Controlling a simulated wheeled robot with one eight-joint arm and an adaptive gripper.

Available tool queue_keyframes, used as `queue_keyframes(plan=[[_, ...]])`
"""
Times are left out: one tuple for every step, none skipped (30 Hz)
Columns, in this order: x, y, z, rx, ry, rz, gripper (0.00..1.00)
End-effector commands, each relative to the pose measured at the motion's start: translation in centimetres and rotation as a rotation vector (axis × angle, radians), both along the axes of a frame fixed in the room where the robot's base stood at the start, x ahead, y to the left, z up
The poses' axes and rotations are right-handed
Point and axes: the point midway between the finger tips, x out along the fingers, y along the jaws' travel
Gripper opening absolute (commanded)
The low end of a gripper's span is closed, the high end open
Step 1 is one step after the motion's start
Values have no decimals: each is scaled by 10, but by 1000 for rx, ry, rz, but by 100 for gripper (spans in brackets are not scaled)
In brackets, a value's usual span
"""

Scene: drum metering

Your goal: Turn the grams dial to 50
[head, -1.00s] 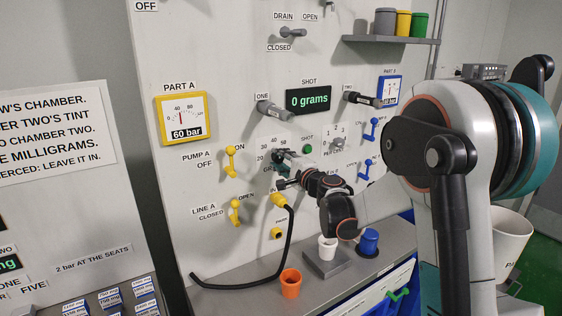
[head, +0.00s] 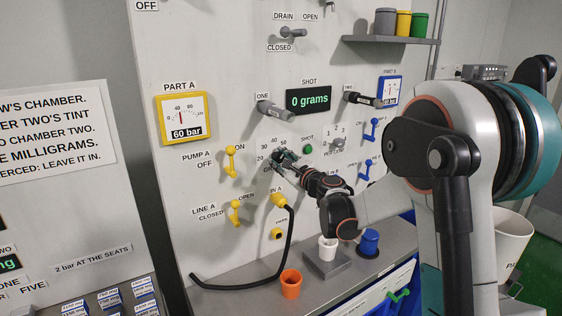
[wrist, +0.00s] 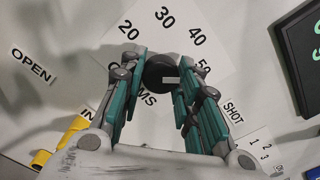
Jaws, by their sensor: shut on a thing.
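The grams dial is a dark round knob (wrist: 158,70) in the wrist view, with a small light mark on its right side. Its white scale plate shows 20, 30, 40 and a partly covered 50. I cannot tell which number it points to. My gripper (wrist: 166,84) has its fingers on both sides of the knob, shut on it. In the head view my gripper (head: 284,160) reaches the panel at the dial and hides most of the knob. The shot display (head: 308,100) reads 0 grams.
The green SHOT button (head: 308,149) and a smaller dial (head: 338,144) sit close right of the gripper. The yellow IN A fitting (head: 279,199) with a black hose is just below. An orange cup (head: 291,284) and white cup (head: 327,248) stand below.

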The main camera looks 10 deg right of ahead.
Motion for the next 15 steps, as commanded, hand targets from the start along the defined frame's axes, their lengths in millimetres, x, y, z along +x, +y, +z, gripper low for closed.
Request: queue_keyframes(plan=[[0,-1,-1,11,4,-1,6],[0,-1,-1,19,6,-1,6],[0,-1,-1,28,9,-1,6],[0,-1,-1,32,11,-1,6],[0,-1,-1,36,12,-1,6],[0,-1,-1,41,13,-1,6],[0,-1,-1,44,14,-1,6],[0,-1,-1,47,15,-1,6],[0,-1,-1,48,16,-1,6],[0,-1,-1,48,16,-1,6],[0,-1,-1,49,16,-1,6],[0,-1,-1,49,16,-1,6],[0,-1,-1,49,16,-1,6],[0,-1,-1,49,16,-1,6],[0,-1,-1,49,16,-1,6]])
